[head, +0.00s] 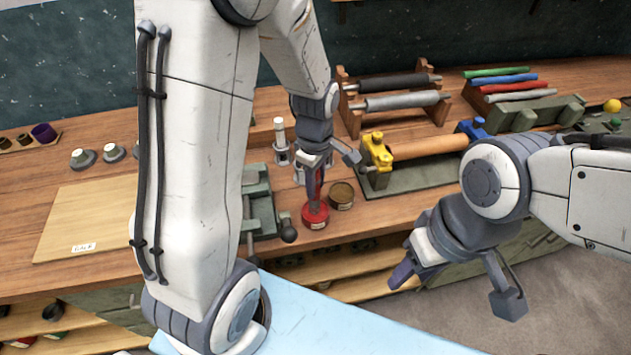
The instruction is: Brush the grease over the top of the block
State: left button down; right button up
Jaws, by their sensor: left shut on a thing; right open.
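My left gripper (322,172) is over the bench front, directly above an open red tin (316,216) with a pale label. It is shut on a slim thing, probably the brush, mostly hidden by the fingers; whether its tip touches the tin's contents is unclear. A brown round tin (342,196) stands just right of the red one. A grey-green vise-like fixture (258,205) sits left of the tins, partly behind my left arm; I cannot tell whether it is or holds the block. My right gripper (456,286) is open and empty, in front of the bench.
A wooden board (85,222) with a label lies at the left. A roller (430,145) rests between yellow and blue holders at the right. Racks with rods (400,101) stand behind. Small metal pots (82,158) stand at the back left. Shelves run below the bench edge.

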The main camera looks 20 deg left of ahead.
dwell(0.5)
pick_arm(q)
notch_tip(320, 180, up, 7)
jog(key=p, duration=0.6)
jog(key=shift+p, duration=0.3)
dwell(0.5)
